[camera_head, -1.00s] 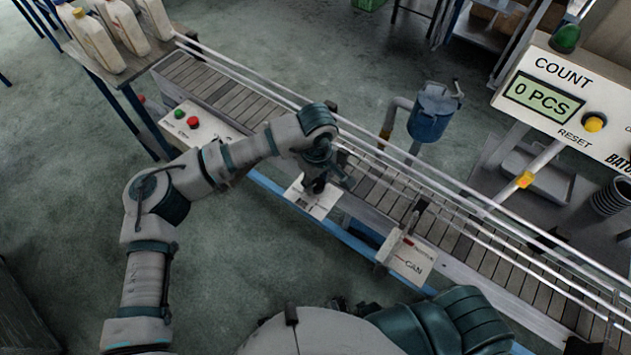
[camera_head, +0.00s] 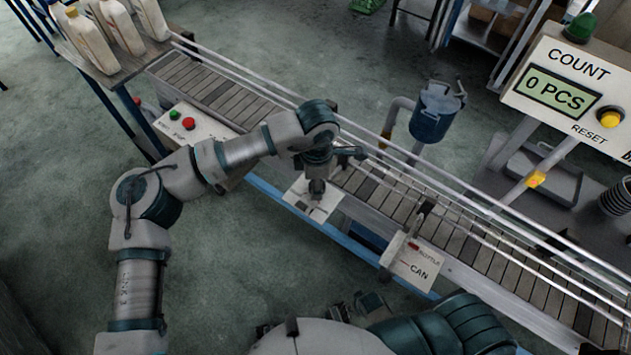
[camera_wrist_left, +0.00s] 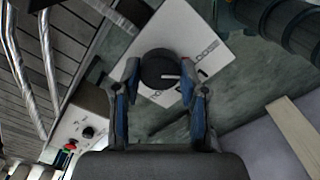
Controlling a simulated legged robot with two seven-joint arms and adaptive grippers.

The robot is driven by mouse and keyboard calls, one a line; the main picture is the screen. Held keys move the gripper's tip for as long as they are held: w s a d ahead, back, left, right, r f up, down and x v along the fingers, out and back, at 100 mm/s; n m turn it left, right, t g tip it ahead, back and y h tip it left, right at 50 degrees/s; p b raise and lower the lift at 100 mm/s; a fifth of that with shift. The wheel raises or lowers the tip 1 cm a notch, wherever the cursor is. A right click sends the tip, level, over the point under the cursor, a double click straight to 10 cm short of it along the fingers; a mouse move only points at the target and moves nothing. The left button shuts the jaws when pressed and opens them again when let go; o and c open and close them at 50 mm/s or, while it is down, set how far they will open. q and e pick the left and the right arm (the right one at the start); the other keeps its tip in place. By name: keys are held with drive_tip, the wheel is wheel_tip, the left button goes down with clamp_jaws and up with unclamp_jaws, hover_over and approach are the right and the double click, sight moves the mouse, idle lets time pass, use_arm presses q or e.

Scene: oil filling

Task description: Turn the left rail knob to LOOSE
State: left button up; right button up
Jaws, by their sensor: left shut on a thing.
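The left rail knob (camera_wrist_left: 158,70) is a round black dial with a white pointer line, on a white label plate (camera_wrist_left: 205,28) in the left wrist view. The pointer points to the right in that view. The lettering around it is partly hidden and hard to read. My left gripper (camera_wrist_left: 160,82) has its two fingers on either side of the knob, shut on it. In the head view my left gripper (camera_head: 316,186) is over the white plate (camera_head: 311,203) at the conveyor's front side and hides the knob.
The slatted conveyor (camera_head: 195,82) with its rails (camera_head: 270,90) runs behind the plate. A panel marked CAN (camera_head: 413,262) is to the right, and a panel with green and red buttons (camera_head: 197,132) is to the left. White bottles (camera_head: 92,42) stand at the upper left.

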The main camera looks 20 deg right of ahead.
use_arm(q)
drive_tip(key=shift+n, duration=0.6)
use_arm(e)
drive_tip(key=shift+w+r, duration=0.15)
drive_tip(key=shift+r, duration=0.05)
use_arm(q)
drive_tip(key=shift+r, duration=0.1)
use_arm(e)
drive_tip(key=shift+r, duration=0.1)
use_arm(q)
drive_tip(key=o, duration=1.1)
drive_tip(key=shift+d, duration=0.1)
drive_tip(key=shift+o, duration=0.2)
drive_tip(key=shift+w+d, duration=0.1)
use_arm(e)
drive_tip(key=shift+d, duration=0.1)
use_arm(q)
wheel_tip(320, 180, up, 12)
drive_tip(key=shift+d, duration=0.15)
